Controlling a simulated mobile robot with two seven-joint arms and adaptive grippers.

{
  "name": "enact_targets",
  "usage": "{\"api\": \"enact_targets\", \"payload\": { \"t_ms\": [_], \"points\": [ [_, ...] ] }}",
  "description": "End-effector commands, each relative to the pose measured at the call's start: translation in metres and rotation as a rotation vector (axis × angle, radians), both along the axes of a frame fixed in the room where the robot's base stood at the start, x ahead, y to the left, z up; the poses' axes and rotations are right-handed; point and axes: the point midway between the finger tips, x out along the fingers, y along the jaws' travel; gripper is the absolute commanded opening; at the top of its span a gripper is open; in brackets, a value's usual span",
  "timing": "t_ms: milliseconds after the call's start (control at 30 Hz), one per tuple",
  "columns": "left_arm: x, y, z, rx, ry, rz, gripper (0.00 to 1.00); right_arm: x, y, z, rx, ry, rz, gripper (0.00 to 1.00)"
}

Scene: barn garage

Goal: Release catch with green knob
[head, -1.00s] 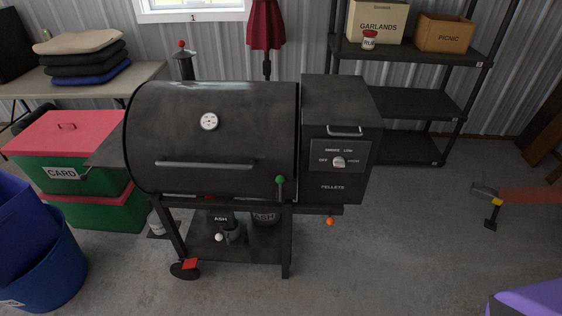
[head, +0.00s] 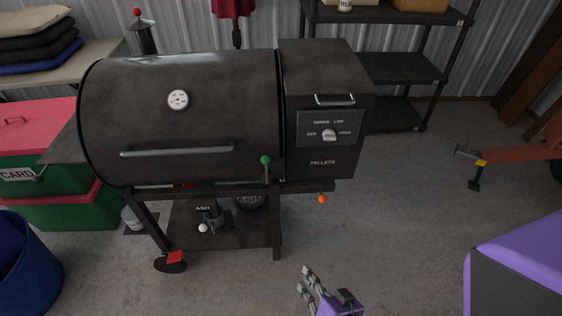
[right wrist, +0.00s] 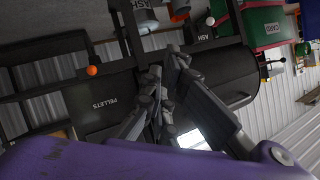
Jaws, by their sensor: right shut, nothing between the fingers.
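The green knob (head: 265,160) tops a short dark lever at the front lower edge of the black grill's barrel lid (head: 190,110), near the pellet hopper (head: 325,110). My right gripper (head: 308,277) is low in the head view, below and to the right of the green knob and apart from the grill. Its fingers are shut and empty; the right wrist view shows them (right wrist: 164,68) in front of the grill. I cannot make out the green knob in the right wrist view. My left gripper is not in view.
An orange knob (head: 322,199) hangs under the hopper; it also shows in the right wrist view (right wrist: 92,71). A white knob (head: 203,228) is by the ash parts below. Green boxes (head: 65,210) and a blue bin (head: 30,265) stand left.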

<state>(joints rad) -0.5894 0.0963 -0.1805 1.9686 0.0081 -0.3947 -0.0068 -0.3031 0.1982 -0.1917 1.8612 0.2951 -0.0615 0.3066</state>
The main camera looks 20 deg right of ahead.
Motion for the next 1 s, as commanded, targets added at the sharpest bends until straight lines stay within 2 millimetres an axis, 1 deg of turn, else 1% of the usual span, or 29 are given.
{"api": "enact_targets", "payload": {
  "t_ms": [33, 67, 100, 167, 200, 300, 400, 500, 600, 733, 867, 1000],
  "points": [
    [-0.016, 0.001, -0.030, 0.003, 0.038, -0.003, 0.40, 0.032, 0.001, -0.014, 0.122, -0.068, -0.031, 0.00],
    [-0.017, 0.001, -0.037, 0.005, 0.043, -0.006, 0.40, 0.052, -0.001, -0.008, 0.203, -0.119, -0.055, 0.00],
    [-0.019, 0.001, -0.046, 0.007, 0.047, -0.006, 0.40, 0.079, -0.003, 0.000, 0.310, -0.185, -0.084, 0.00],
    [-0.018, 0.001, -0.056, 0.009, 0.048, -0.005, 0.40, 0.115, -0.009, 0.016, 0.464, -0.280, -0.120, 0.00],
    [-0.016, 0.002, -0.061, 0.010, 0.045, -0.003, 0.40, 0.137, -0.015, 0.028, 0.562, -0.339, -0.140, 0.00],
    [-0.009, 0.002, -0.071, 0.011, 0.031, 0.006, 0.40, 0.180, -0.029, 0.056, 0.775, -0.465, -0.174, 0.00],
    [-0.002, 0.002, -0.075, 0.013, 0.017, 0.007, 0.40, 0.207, -0.042, 0.079, 0.925, -0.554, -0.191, 0.00],
    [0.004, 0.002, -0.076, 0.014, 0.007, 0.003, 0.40, 0.220, -0.051, 0.093, 1.011, -0.602, -0.200, 0.00],
    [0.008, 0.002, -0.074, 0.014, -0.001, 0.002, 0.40, 0.225, -0.054, 0.100, 1.043, -0.620, -0.202, 0.00],
    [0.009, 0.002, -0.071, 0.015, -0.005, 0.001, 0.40, 0.225, -0.054, 0.102, 1.046, -0.623, -0.202, 0.00],
    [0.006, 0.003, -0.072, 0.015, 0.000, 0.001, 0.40, 0.225, -0.054, 0.102, 1.043, -0.623, -0.202, 0.00],
    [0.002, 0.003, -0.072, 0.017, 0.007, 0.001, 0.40, 0.232, -0.054, 0.105, 1.043, -0.623, -0.201, 0.00]
  ]
}}
